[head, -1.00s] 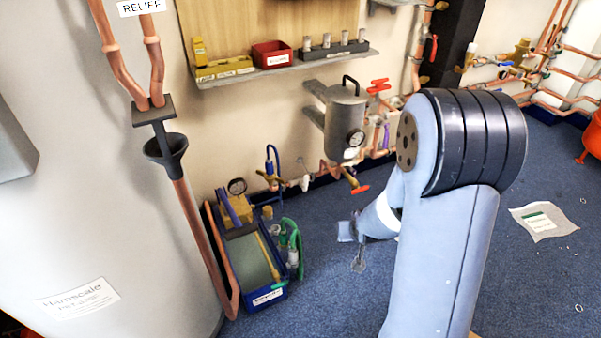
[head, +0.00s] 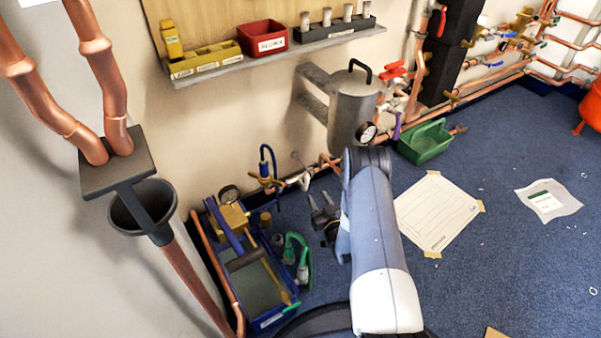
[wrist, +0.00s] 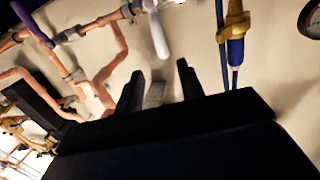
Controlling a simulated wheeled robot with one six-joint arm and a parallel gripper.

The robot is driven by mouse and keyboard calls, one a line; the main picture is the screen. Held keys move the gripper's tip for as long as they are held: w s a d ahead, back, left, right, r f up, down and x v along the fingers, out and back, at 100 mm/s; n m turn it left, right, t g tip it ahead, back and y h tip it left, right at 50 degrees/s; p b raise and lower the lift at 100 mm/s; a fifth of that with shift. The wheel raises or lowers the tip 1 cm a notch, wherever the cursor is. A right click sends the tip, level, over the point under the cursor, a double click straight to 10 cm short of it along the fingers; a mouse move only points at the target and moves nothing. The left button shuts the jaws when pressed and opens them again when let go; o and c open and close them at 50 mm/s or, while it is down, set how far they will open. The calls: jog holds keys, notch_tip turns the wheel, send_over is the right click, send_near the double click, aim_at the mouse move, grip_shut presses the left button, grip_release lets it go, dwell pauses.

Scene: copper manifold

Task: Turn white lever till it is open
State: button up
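The white lever (wrist: 159,36) hangs down from a valve on the copper pipe along the wall, at the upper middle of the wrist view. In the head view the white lever (head: 304,182) is small, low on the wall. My gripper (wrist: 159,72) has its two dark fingers apart, with no white lever between them. The lever's lower end appears just beyond the fingertips, with a gap in the picture. In the head view my gripper (head: 321,202) is just below and right of the lever, near the wall.
A blue-handled yellow valve (wrist: 235,45) stands right of the lever. A purple lever (wrist: 33,22) is at upper left. A blue crate (head: 262,318) with a pump and green hose stands on the floor left of my gripper. A grey canister (head: 352,108) hangs above.

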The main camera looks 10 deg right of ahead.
aim_at(307, 181)
jog(key=w+b, duration=0.1)
jog(key=w, duration=0.2)
jog(key=w+a+b, duration=0.1)
jog(key=w, duration=0.2)
jog(key=w+a+b, duration=0.1)
jog(key=w, duration=0.2)
jog(key=shift+w+a+f+b, duration=0.1)
jog(key=shift+w+f+b, duration=0.2)
jog(key=shift+f+b, duration=0.1)
jog(key=shift+w+a+r, duration=0.1)
jog(key=shift+w+r, duration=0.05)
jog(key=shift+w, duration=0.45)
jog(key=shift+c, duration=0.6)
grip_shut()
